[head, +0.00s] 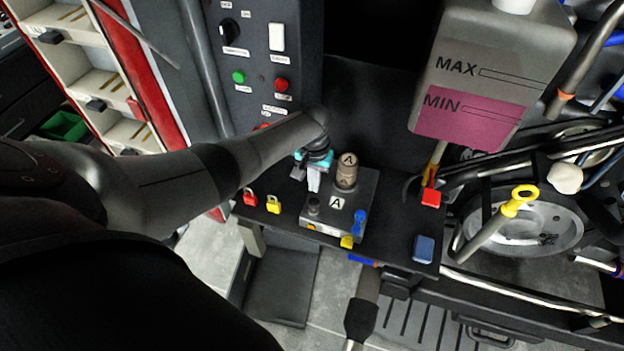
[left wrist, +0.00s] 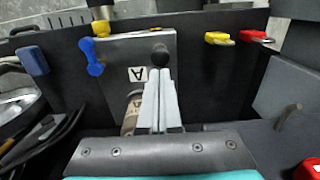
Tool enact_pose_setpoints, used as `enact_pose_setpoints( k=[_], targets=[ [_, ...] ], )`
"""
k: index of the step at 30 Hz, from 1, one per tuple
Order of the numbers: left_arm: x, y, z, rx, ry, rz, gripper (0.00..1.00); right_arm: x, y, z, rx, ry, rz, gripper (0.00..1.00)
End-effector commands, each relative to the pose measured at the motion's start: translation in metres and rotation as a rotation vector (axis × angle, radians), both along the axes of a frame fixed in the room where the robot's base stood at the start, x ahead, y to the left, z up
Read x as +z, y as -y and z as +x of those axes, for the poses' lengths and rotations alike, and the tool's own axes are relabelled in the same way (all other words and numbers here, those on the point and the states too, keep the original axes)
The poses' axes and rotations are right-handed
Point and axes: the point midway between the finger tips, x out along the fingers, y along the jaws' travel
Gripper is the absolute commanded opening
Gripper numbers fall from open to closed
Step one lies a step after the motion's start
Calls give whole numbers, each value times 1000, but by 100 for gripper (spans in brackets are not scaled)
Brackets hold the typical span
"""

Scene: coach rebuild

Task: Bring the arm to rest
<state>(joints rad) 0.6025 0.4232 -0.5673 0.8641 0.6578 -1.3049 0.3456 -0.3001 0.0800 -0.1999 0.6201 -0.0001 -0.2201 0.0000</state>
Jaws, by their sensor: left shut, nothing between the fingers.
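My left arm reaches in from the left in the head view. Its gripper (head: 314,180) points down over the black shelf (head: 390,215), just left of a brown cylinder marked A (head: 347,168). In the left wrist view the pale fingers of the left gripper (left wrist: 160,90) are together with nothing between them. They overlap the grey box marked A (left wrist: 130,50) and its black knob (left wrist: 159,55) in that view; whether they touch is unclear. The brown cylinder (left wrist: 131,108) is partly hidden behind the fingers. My right gripper is not seen.
A red padlock (head: 250,197) and a yellow padlock (head: 273,204) are left of the box. A blue block (head: 424,249) and a red block (head: 431,197) are to its right. A switch panel (head: 258,60) stands behind, a tank (head: 490,75) upper right.

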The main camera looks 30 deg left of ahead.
Motion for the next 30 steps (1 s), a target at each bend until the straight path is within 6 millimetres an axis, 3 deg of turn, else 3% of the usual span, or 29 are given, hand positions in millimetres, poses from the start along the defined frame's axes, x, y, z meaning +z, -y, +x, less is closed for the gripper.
enact_pose_setpoints(
  k=[1, 5, 21, 23, 26, 30],
  targets=[
    [9, 0, 0, 0, -1, 0, 0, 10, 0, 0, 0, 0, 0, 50],
    [16, 0, 0, 0, -1, 0, 0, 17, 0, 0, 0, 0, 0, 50],
    [10, 0, -2, -1, -1, 0, 0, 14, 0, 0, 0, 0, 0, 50],
    [-2, 1, -7, -6, -2, 1, 0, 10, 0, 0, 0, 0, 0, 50],
    [-41, 5, -22, -23, 5, 5, 0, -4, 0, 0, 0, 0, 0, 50],
    [-123, 13, -64, -71, 22, 19, 0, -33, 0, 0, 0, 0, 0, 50]
  ],
)
